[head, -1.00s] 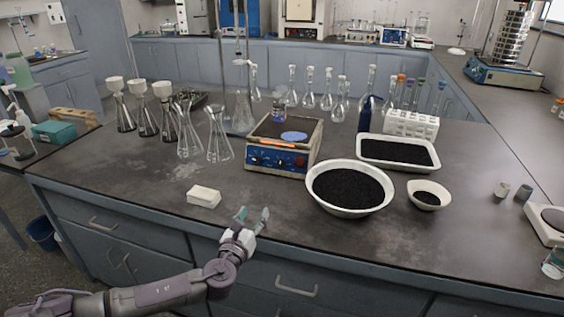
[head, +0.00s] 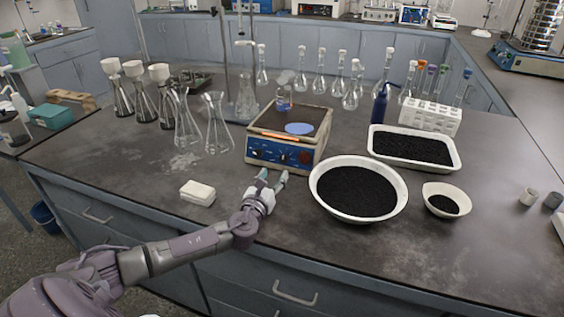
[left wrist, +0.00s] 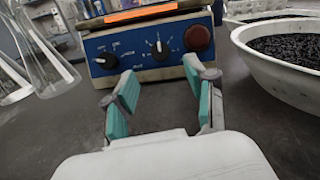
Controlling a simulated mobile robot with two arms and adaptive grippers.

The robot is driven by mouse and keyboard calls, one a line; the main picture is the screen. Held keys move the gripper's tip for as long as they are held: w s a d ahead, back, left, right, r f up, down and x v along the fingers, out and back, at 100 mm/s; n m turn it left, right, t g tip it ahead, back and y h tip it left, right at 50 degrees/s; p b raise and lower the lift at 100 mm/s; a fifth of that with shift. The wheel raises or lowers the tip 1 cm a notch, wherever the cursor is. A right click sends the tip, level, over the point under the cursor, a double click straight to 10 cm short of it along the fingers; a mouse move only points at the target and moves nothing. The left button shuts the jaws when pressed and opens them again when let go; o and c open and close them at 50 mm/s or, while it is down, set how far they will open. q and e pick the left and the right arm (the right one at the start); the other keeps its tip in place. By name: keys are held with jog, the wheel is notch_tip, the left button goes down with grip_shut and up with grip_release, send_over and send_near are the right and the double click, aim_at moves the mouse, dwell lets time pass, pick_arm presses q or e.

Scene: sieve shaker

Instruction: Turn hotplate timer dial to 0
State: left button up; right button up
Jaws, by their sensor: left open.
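The hotplate (head: 287,139) stands on the dark bench with its blue front panel facing me. In the left wrist view, the hotplate panel (left wrist: 140,49) carries a left dial (left wrist: 107,60), a middle dial (left wrist: 160,48) with a white pointer upward, and a round red knob (left wrist: 197,38) on the right. I cannot tell which is the timer dial, and the markings are too small to read. My left gripper (head: 272,180) is open and empty just in front of the panel, apart from it. In the left wrist view its teal fingertips (left wrist: 159,95) stand below the middle dial. My right gripper is not in view.
A white bowl of black granules (head: 357,190) stands close right of my left gripper. A white block (head: 197,193) lies to the left. Glass flasks (head: 218,125) stand left of the hotplate. A white tray of granules (head: 455,163) is behind the bowl.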

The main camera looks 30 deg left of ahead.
aim_at(283, 161)
pick_arm(q)
jog(key=x, duration=0.7)
jog(key=shift+w+a+f+b, duration=0.1)
jog(key=shift+w+b, duration=0.2)
jog(key=shift+w, duration=0.05)
grip_shut()
